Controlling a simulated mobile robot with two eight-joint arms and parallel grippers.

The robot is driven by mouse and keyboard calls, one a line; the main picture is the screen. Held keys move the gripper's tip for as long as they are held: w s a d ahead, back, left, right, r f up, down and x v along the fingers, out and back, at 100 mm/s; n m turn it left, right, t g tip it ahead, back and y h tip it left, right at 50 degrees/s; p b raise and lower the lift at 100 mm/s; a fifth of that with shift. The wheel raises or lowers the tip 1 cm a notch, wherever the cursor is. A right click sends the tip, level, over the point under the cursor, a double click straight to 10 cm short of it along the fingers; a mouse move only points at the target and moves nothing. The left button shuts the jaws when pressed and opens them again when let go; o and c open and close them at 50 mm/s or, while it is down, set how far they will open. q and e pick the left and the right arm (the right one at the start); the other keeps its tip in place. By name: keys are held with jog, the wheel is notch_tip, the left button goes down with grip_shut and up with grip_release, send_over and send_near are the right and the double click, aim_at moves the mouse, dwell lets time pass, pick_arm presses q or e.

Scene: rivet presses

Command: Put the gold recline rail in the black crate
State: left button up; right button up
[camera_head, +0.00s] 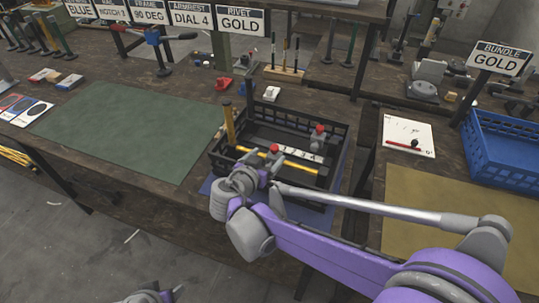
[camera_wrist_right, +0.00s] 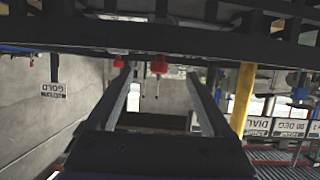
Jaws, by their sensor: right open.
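The black crate (camera_head: 345,132) stands on a blue mat on the workbench. A yellow-gold bar (camera_head: 303,168) lies across its near part, behind the front wall. A yellow upright piece (camera_head: 229,124) stands at its left end; I cannot tell which is the recline rail. My right gripper (camera_head: 262,165) is over the crate's near left part. In the right wrist view its fingers (camera_wrist_right: 162,100) are apart with nothing gripped between them. A yellow bar (camera_wrist_right: 242,98) shows beside one finger there. A small part of my left arm (camera_head: 155,295) shows at the bottom edge; its jaws are unclear.
A numbered strip (camera_head: 297,155) and red knobs (camera_head: 320,129) are at the crate. A green mat (camera_head: 130,128) lies left. A blue crate (camera_head: 502,150) and a white sheet (camera_head: 408,136) are right. Labelled signs and tool stands line the back.

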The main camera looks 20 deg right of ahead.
jog(key=v, duration=1)
jog(key=s+d+f+n+g+y, duration=0.2)
jog(key=s+d+f+n+g, duration=0.15)
jog(key=s+d+f, duration=0.45)
jog(key=s+d+f+n+g+y, duration=0.1)
jog(key=s+f+n+y, duration=0.1)
jog(key=s, duration=0.3)
jog(key=s+d+f+n+g+y, duration=0.1)
jog(key=s+f+n+y, duration=0.1)
jog(key=s+y, duration=0.2)
jog(key=shift+s+d+f, duration=0.15)
jog(key=shift+s+f, duration=0.05)
jog(key=shift+s, duration=0.95)
